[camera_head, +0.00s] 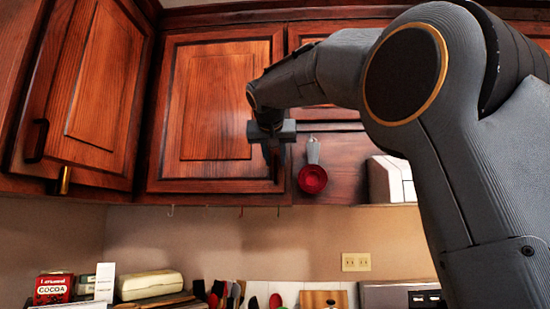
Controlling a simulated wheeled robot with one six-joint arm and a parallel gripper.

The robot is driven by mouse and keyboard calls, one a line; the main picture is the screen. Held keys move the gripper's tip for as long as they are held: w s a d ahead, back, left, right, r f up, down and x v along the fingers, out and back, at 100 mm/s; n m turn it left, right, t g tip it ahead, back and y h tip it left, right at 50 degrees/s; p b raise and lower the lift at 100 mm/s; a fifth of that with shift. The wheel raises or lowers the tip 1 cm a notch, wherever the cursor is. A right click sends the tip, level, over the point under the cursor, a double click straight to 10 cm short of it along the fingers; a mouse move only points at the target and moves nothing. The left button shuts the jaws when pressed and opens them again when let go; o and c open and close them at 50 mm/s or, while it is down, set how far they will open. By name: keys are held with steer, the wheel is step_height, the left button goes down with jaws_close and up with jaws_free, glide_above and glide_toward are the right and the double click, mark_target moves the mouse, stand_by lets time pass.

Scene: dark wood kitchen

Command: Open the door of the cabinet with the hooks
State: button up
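The cabinet with hooks is the middle upper one; small hooks (170,211) hang from its underside. Its dark red-brown wood door (215,105) looks shut. My gripper (273,158) is in front of the lower right edge of this door, pointing down. The gripper is small and dark here, so I cannot tell whether its fingers are open or shut or touch anything. No handle can be made out on this door; the gripper covers part of its right edge.
A left cabinet door (95,85) with a dark handle stands at an angle. A red measuring cup (312,179) hangs just right of my gripper. Boxes, including a cocoa box (53,289), and utensils stand below. The wall under the cabinets is mostly clear.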

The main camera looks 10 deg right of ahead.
jaws_close()
stand_by(1.3)
